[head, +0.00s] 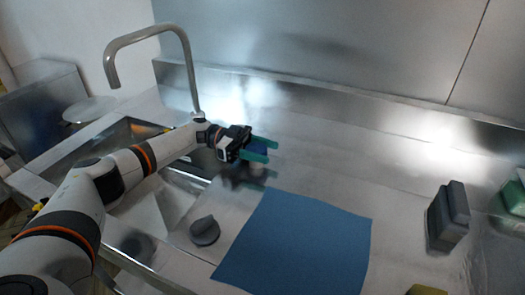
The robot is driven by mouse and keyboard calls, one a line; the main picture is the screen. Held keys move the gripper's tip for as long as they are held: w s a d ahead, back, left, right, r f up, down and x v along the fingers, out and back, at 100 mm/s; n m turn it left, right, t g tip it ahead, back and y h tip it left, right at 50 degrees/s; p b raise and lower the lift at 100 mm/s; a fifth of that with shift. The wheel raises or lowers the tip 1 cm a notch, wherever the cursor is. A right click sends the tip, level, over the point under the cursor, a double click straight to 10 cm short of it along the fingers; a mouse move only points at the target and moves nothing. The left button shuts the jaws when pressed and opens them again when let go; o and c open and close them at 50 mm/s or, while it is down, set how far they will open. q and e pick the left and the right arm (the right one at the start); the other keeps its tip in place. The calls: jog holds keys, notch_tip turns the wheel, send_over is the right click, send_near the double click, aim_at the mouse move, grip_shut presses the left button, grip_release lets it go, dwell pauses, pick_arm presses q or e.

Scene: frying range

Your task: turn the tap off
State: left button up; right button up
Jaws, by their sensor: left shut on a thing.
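The tap (178,33) is a grey gooseneck standing behind the sink (115,138), its spout bent over to the left. I see no water stream under the spout. A round dark grey knob (205,231) sits on the counter right of the sink's near part. I cannot tell whether it works the tap. My left gripper (271,151) reaches across the sink and is right of the tap's base, above the counter. Its green fingers point right and are shut on a small dark blue thing (258,148), mostly hidden. My right gripper is out of view.
A blue cloth (298,245) lies flat on the steel counter (340,170). Dark grey block-like things (448,215) stand at the right, with a green one (512,198) beyond. A steel wall closes the back. The counter behind the cloth is clear.

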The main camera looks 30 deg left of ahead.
pick_arm(q)
jog(key=o, duration=1)
jog(key=shift+a, duration=0.1)
jog(key=a+b, duration=0.2)
jog(key=a, duration=0.4)
jog(key=shift+a, duration=0.35)
jog(key=shift+s+a, duration=0.1)
jog(key=shift+a, duration=0.2)
jog(key=shift+s, duration=0.1)
